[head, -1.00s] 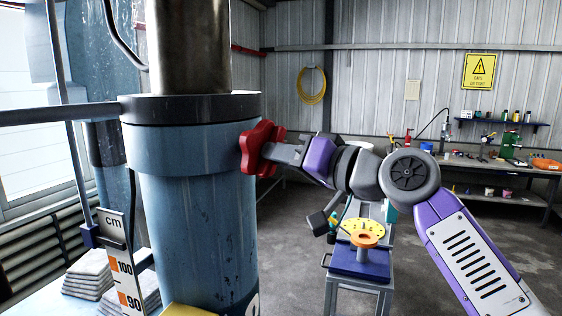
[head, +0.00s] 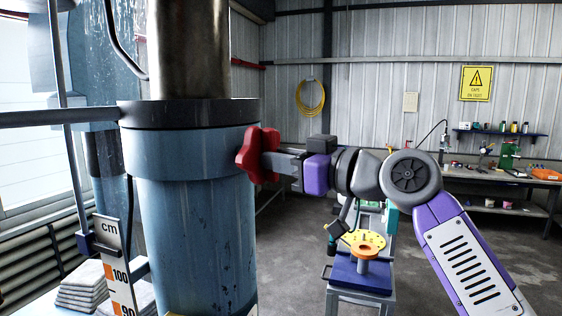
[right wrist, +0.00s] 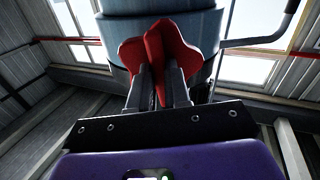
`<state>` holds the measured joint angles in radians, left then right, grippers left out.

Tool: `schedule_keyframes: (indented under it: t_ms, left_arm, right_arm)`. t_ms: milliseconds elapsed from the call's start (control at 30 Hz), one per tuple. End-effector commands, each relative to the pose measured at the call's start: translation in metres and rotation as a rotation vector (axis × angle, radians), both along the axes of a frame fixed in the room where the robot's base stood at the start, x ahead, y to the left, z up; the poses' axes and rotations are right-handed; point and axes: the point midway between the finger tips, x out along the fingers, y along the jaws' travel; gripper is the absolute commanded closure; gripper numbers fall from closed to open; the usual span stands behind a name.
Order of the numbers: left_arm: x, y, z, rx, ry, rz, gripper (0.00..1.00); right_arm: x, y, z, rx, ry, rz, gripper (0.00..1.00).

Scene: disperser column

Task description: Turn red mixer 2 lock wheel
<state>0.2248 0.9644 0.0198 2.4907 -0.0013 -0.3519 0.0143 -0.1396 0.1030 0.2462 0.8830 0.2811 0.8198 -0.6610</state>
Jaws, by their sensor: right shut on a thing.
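The red lock wheel (head: 258,156) is a lobed knob on the right side of the blue column's upper collar (head: 190,150). My right gripper (head: 276,161) reaches it from the right and is shut on it. In the right wrist view the red wheel (right wrist: 158,52) shows between and around the two fingers (right wrist: 159,88), with the column behind it. The fingers hide part of the wheel. My left gripper is not in view.
A blue stand with a yellow dial and orange knob (head: 364,244) stands below my right arm. A measuring scale (head: 118,270) and folded cloths (head: 82,285) are at the lower left. A workbench (head: 500,175) runs along the back right wall. Open floor lies between.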

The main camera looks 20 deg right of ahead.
Motion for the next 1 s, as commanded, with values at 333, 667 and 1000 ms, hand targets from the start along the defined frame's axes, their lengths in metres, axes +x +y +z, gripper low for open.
schedule_keyframes:
  t_ms: [333,667,1000]
  left_arm:
    - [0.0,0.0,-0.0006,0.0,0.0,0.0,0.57]
    - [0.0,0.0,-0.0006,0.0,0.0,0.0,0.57]
    - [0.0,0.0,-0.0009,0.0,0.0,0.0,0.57]
  right_arm:
    - [0.0004,0.0001,-0.0009,-0.028,-0.016,0.001,1.0]
    - [0.0004,0.0001,-0.0008,-0.026,-0.015,0.001,0.68]
    - [-0.0003,-0.0005,-0.0003,-0.024,-0.016,0.0,0.57]
